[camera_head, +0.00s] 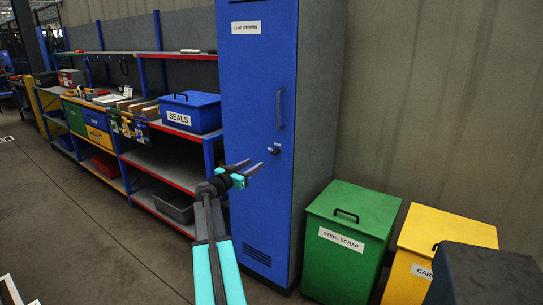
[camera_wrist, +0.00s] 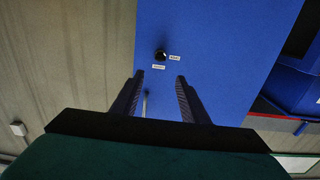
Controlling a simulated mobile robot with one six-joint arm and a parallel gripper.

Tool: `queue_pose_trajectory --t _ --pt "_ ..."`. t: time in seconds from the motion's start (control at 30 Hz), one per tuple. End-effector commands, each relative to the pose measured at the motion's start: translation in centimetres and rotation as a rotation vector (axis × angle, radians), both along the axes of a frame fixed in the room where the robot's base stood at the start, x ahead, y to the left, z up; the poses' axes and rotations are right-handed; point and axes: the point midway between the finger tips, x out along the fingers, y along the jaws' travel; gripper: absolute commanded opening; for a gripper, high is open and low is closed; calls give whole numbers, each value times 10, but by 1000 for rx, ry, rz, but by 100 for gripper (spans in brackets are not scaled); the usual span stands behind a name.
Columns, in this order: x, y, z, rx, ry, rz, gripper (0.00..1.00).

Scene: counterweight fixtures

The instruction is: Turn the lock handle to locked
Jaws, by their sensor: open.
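A tall blue cabinet (camera_head: 250,200) labelled LINE STORES stands at centre with its door shut. The small dark lock handle (camera_head: 275,150) sits on the door below the long vertical pull handle (camera_head: 279,110), with a small label beside it. In the wrist view the lock handle (camera_wrist: 160,55) looks like a dark round knob beside two small white labels, too small to read. My gripper (camera_head: 254,166) is open and empty in front of the door. In the wrist view its fingertips (camera_wrist: 159,77) point toward the lock handle, apart from it. The handle's exact angle is unclear.
A green STEEL SCRAP bin (camera_head: 340,260) and a yellow bin (camera_head: 410,275) stand right of the cabinet. Shelving with red edges (camera_head: 170,165) and a blue SEALS box (camera_head: 192,118) stands to the left. The floor (camera_head: 90,225) at left is clear.

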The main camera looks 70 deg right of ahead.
Motion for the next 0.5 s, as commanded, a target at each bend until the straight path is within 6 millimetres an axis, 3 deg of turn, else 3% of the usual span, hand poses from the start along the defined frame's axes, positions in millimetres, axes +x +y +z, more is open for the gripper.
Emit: queue_pose_trajectory --t 0.27,0.5 --pt "0 -2 -1 2 0 -1 41" --pt "-4 -17 0 2 1 -3 41"
